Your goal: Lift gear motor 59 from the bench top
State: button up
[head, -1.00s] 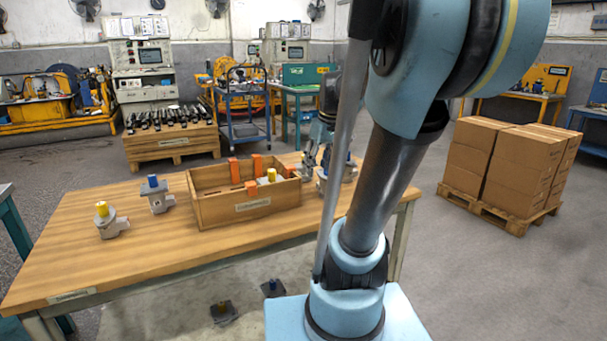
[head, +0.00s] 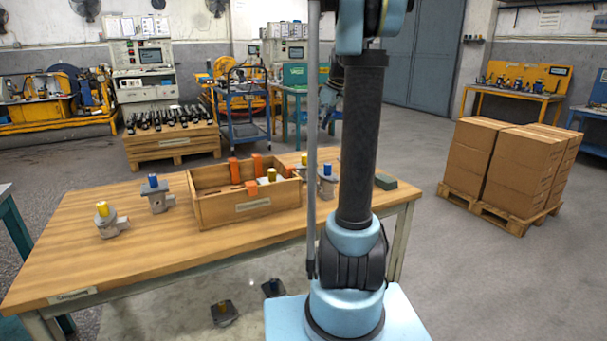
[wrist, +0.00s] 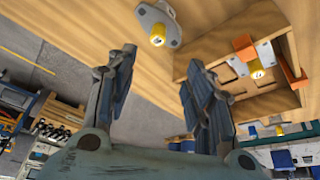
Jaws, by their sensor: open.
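Several gear motors stand on the wooden bench top (head: 75,262); no number is legible, so I cannot tell which is 59. In the head view, a yellow-capped motor (head: 110,224) and a blue-capped motor (head: 157,196) stand left of the crate. In the wrist view, my gripper (wrist: 160,72) is open and empty. A yellow-capped motor (wrist: 155,18) lies beyond the fingertips, apart from them.
A wooden crate (head: 235,214) on the bench holds a yellow-capped motor (head: 270,180) and orange dividers. A dark green block (head: 385,182) lies at the bench's right end. Two dark-based objects (head: 222,314) lie on the floor. Boxes on a pallet (head: 505,165) stand right.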

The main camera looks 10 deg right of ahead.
send_near(305, 156)
jog(key=x, duration=0.5)
jog(key=shift+w+f, duration=0.15)
jog(key=shift+w, duration=0.05)
jog(key=shift+x, duration=2.65)
jog(key=shift+w+d, duration=0.15)
grip_shut()
